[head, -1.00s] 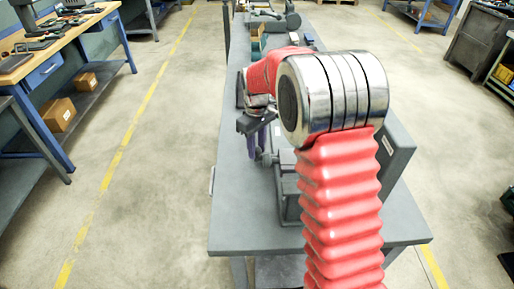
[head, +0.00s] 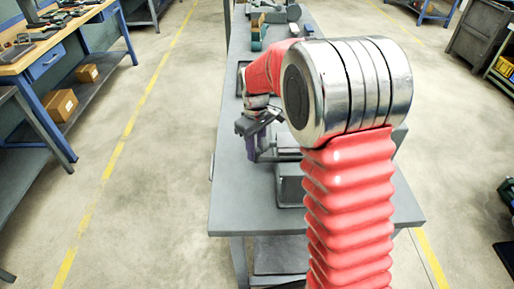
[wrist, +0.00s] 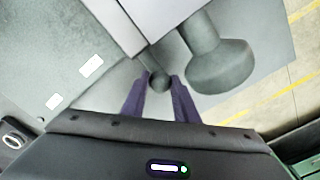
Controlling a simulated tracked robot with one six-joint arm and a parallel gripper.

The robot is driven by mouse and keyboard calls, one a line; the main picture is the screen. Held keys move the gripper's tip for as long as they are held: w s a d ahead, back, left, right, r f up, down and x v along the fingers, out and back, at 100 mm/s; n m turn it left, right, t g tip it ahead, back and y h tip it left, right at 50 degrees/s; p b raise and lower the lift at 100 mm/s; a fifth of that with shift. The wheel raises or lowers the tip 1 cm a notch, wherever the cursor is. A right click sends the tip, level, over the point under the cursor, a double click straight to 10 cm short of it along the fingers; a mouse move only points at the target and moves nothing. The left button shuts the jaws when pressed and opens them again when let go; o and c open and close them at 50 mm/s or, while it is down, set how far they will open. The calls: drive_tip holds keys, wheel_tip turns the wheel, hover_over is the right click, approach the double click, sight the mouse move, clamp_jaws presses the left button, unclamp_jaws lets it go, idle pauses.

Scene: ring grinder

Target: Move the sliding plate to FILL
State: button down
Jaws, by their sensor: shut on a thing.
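My gripper shows in the wrist view (wrist: 160,88), with its two purple fingers on either side of a small round dark knob (wrist: 159,82). It is shut on this knob, which sits on a short rod at the edge of a grey plate-like part (wrist: 118,20). I cannot tell for certain which surface is the sliding plate. In the head view the grey grinder (head: 290,185) stands on the bench, mostly behind my red arm. The gripper (head: 252,150) is at its left side. Two white labels (wrist: 92,67) are unreadable, so FILL cannot be made out.
A larger grey knob (wrist: 222,66) on a thick stem is close to the right of the fingers. The grey bench (head: 245,205) has clear room at its front left. More equipment (head: 275,13) stands at its far end. A wooden-topped workbench (head: 60,38) is at the left.

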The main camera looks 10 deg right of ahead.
drive_tip(key=shift+s+a, duration=0.1)
drive_tip(key=shift+s, duration=0.1)
drive_tip(key=c, duration=1.4)
unclamp_jaws()
drive_tip(key=shift+r, duration=0.6)
wheel_tip(320, 180, up, 12)
drive_tip(key=shift+r, duration=0.25)
drive_tip(key=shift+s+r, duration=0.1)
